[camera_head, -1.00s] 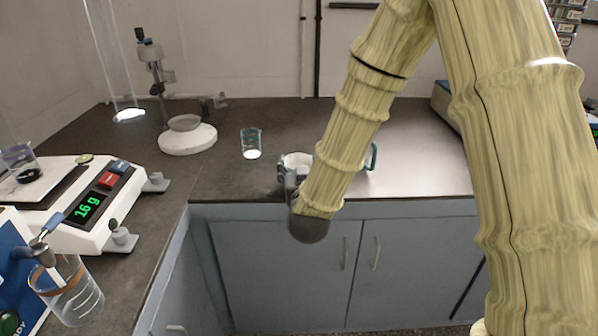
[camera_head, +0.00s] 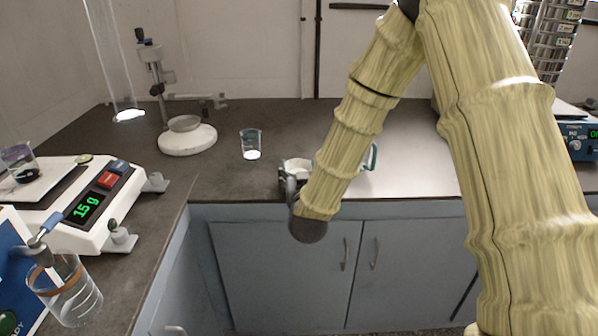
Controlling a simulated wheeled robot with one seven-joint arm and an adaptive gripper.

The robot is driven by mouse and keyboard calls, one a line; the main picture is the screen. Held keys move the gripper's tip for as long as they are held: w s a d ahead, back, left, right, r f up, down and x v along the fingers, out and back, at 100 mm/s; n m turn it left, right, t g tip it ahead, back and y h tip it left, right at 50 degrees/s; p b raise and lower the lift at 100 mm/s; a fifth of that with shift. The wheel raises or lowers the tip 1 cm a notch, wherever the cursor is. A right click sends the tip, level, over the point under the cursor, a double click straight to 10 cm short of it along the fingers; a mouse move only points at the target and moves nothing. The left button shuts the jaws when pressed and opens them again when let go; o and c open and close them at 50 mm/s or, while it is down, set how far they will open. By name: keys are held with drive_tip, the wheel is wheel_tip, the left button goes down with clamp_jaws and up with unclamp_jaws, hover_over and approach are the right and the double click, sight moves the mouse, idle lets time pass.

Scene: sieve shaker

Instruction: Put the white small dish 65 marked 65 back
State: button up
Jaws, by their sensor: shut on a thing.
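My gripper (camera_head: 289,178) is at the front edge of the dark bench, mostly hidden behind my own arm's end. It is shut on a white round dish (camera_head: 296,163), whose rim shows just above and behind the jaws. The marking on the dish cannot be read, and its lower part is hidden. I cannot tell how far it is above the bench top.
A beaker with white content (camera_head: 251,146) stands left of my gripper. A white-based stand with a grey bowl (camera_head: 187,138) is farther left. A balance reading 15 g (camera_head: 88,207) is at left. A green-handled thing (camera_head: 373,157) is partly behind my arm.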

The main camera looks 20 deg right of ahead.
drive_tip(key=shift+f, duration=0.15)
drive_tip(key=o, duration=1)
